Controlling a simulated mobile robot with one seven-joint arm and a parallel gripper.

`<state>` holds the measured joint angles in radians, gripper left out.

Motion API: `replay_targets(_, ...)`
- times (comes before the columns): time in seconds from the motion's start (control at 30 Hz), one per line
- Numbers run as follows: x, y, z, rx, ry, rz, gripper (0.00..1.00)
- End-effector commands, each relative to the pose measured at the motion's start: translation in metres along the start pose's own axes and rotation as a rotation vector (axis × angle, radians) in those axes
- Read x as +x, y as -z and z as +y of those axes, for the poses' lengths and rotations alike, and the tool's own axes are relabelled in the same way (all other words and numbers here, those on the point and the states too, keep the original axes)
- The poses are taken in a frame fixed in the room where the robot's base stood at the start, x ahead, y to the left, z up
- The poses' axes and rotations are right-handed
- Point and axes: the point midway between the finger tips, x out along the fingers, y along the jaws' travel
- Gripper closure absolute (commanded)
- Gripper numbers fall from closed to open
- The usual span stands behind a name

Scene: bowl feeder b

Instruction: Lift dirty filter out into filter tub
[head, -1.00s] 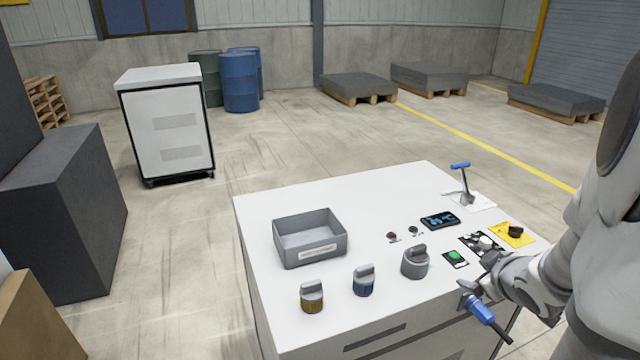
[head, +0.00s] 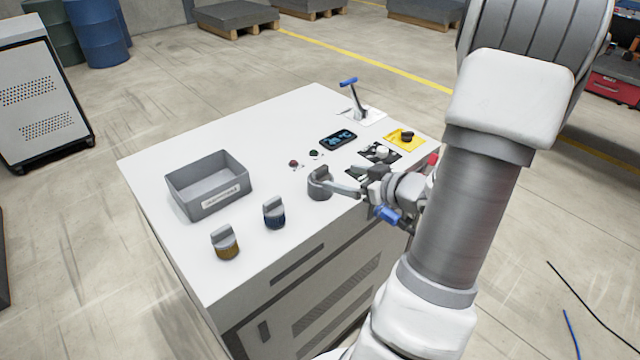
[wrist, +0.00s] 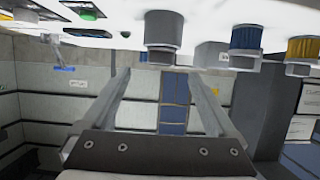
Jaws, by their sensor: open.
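A grey round housing with a raised grip (head: 319,184) stands on the white cabinet top. It also shows at the top of the upside-down wrist view (wrist: 163,30), ahead of and between my fingers. My gripper (head: 349,180) is open and points left at this housing, close to its right side. I cannot tell whether the fingers touch it. In the wrist view my gripper (wrist: 158,82) has nothing between its fingers. A blue filter (head: 274,213) and a brown-yellow filter (head: 225,243), both grey-capped, stand to the left. The grey open tub (head: 208,185) with a label looks empty.
Two small buttons, a dark display (head: 338,138), a blue-handled lever (head: 352,95) and a yellow plate with a black knob (head: 405,138) lie behind and right. A blue-handled part (head: 388,216) is at the front edge. The cabinet top's back left is clear.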

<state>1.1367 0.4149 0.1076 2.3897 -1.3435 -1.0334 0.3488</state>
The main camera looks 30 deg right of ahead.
Motion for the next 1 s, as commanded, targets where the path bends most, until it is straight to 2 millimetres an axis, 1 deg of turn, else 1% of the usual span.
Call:
replay_targets(0.03, 0.012, -0.002, -0.001, -0.001, 0.003, 0.000, 0.07)
replay_targets(0.1, 0.023, -0.001, -0.001, -0.001, 0.002, 0.000, 0.07)
replay_targets(0.2, 0.034, -0.001, 0.000, -0.001, 0.001, 0.000, 0.07)
replay_targets(0.37, 0.042, 0.000, 0.000, 0.000, -0.001, -0.001, 0.07)
replay_targets(0.6, 0.077, 0.002, -0.003, -0.002, 0.001, 0.000, 0.07)
replay_targets(0.7, 0.087, 0.002, -0.002, -0.001, -0.001, -0.001, 0.07)
replay_targets(0.8, 0.091, 0.003, -0.002, -0.001, -0.001, -0.001, 0.07)
replay_targets(0.97, 0.090, 0.003, -0.002, -0.002, -0.002, -0.001, 0.07)
replay_targets(1.0, 0.090, 0.003, -0.002, -0.001, -0.002, -0.001, 0.09)
